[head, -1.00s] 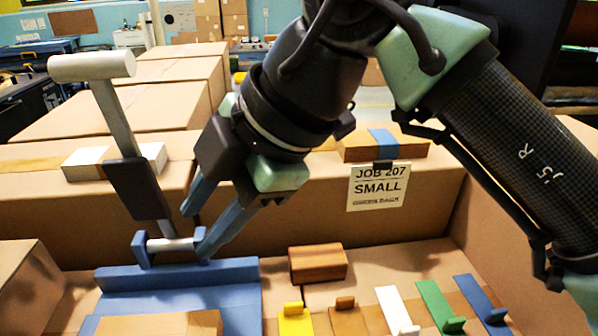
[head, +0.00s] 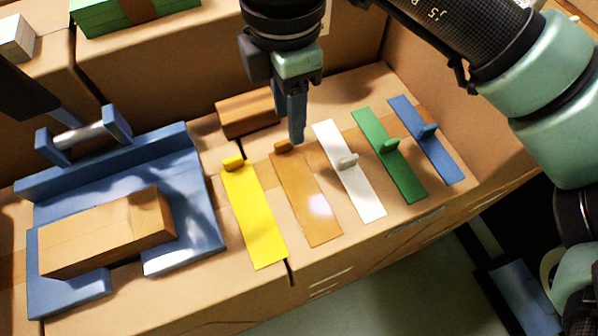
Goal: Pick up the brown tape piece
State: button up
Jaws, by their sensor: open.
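The brown tape piece (head: 308,208) is a flat tan-brown strip with a small upright tab (head: 283,146) at its far end. It lies on the cardboard surface between a yellow strip (head: 256,220) and a white strip (head: 352,180). My gripper (head: 297,138) points down, its blue fingers just right of the brown tab in the picture. It holds nothing that I can see. The fingers overlap one another in this view, so the gap between them is hidden. I cannot tell the exact height of the fingertips above the surface.
Green (head: 390,160) and blue (head: 430,145) tabbed strips lie to the right. A brown wooden block (head: 247,112) stands just behind. At left a blue fixture (head: 190,210) bears a kraft-coloured box (head: 105,235). A cardboard wall rises behind the strips.

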aim_at(287, 150)
jog(key=f, duration=0.2)
jog(key=f+p, duration=0.1)
jog(key=f, duration=0.1)
jog(key=shift+s+a+f, duration=0.1)
jog(key=shift+a+f, duration=0.1)
jog(key=shift+f, duration=0.2)
grip_shut()
